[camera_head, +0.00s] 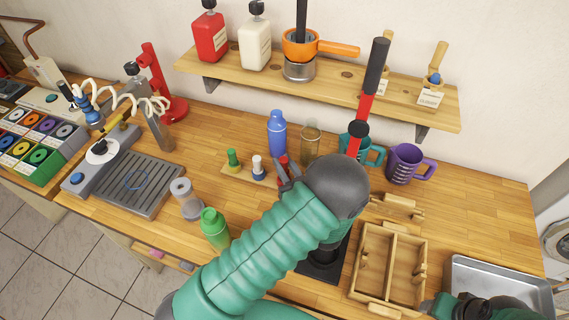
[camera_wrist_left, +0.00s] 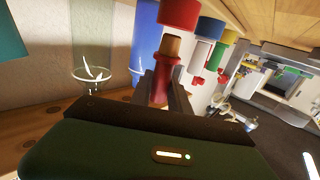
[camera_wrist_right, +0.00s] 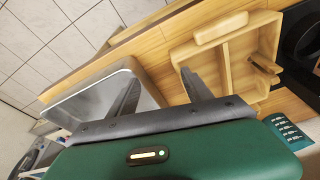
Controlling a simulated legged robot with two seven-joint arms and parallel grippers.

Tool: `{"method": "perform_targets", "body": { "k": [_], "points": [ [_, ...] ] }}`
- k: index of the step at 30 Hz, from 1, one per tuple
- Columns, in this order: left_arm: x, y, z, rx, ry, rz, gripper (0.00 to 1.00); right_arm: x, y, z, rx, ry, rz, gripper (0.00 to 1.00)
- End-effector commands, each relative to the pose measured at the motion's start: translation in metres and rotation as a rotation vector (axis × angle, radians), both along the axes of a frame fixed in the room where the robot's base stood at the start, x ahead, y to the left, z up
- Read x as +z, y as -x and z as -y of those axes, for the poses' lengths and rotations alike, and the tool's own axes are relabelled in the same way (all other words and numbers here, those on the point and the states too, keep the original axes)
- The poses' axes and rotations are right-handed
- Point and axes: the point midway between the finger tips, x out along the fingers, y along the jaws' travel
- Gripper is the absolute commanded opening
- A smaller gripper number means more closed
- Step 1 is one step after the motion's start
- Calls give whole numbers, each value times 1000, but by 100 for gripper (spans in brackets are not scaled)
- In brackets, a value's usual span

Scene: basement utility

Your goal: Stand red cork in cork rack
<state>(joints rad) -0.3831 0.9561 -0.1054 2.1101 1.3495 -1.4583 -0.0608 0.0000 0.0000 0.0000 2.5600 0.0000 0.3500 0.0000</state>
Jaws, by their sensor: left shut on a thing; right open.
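The cork rack (camera_head: 244,176) is a small wooden strip on the counter. A green cork (camera_head: 233,158) and a white cork (camera_head: 258,164) stand in it, on yellow and blue rings. My left gripper (camera_head: 284,173) is at the rack's right end, shut on the red cork (camera_wrist_left: 160,82). In the left wrist view, which looks upside down, the cork's tan end points at a red ring (camera_wrist_left: 180,13) beside the blue ring. I cannot tell whether they touch. My right gripper (camera_wrist_right: 160,88) is open and empty near the metal tray.
A blue bottle (camera_head: 277,133) and a clear glass (camera_head: 311,142) stand behind the rack. A green bottle (camera_head: 214,229) stands in front. A divided wooden box (camera_head: 391,264) and a metal tray (camera_head: 470,266) are at right. A shelf (camera_head: 240,72) hangs above.

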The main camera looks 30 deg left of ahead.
Motion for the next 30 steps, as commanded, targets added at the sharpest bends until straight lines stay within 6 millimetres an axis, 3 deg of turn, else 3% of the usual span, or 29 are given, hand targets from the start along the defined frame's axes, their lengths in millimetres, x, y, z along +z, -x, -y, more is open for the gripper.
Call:
{"method": "perform_targets", "body": {
  "k": [8,17,30],
  "points": [
    [-10,0,0,0,0,0,0,-8,0,0,0,0,0,58],
    [2,0,0,0,0,0,0,2,0,0,0,0,0,58],
    [1,0,0,0,0,0,0,2,0,0,0,0,0,58]
  ]
}}
